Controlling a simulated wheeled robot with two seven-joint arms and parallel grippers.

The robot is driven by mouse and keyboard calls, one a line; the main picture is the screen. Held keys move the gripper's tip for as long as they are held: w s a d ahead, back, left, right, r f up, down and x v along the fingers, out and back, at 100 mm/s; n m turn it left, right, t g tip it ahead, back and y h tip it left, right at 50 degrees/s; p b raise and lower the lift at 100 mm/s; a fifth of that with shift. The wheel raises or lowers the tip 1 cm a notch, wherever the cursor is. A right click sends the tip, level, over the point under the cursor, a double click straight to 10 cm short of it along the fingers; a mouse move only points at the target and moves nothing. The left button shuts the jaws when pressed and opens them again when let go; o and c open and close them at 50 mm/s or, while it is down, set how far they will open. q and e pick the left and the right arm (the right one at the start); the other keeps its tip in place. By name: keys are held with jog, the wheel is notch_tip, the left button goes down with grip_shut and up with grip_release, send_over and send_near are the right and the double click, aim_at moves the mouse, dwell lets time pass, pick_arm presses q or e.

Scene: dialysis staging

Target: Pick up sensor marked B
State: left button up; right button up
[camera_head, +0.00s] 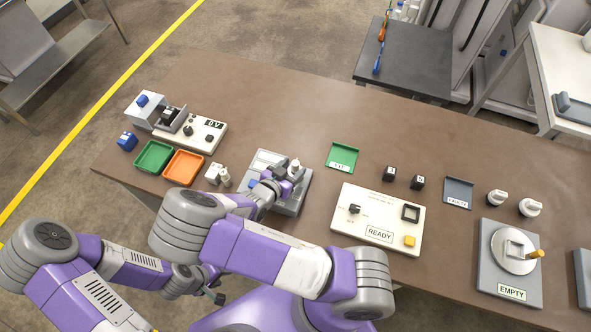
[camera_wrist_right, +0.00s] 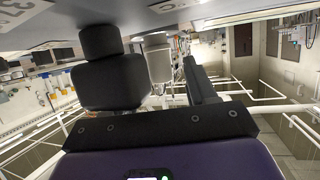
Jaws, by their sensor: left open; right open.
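Two small black cubes with white labels stand on the brown table right of centre in the head view, a left one (camera_head: 390,173) and a right one (camera_head: 417,182). I cannot read surely which is marked B. My right gripper (camera_head: 281,174) is open over a grey fixture plate (camera_head: 290,208), well left of both cubes. In the right wrist view a whitish cylinder (camera_wrist_right: 158,60) shows between its dark fingers (camera_wrist_right: 155,75); whether they touch it I cannot tell. My left gripper (camera_head: 216,297) is open and empty, low at the table's front side.
A READY panel (camera_head: 372,222) stands in front of the cubes. A green tray (camera_head: 342,157) and a grey-blue tray (camera_head: 458,191) flank them. An EMPTY fixture (camera_head: 510,262) and white knobs (camera_head: 498,197) are at right. Green (camera_head: 154,156) and orange bins (camera_head: 184,167) are at left. The table's back is clear.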

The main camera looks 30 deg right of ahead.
grip_shut()
dwell(0.3)
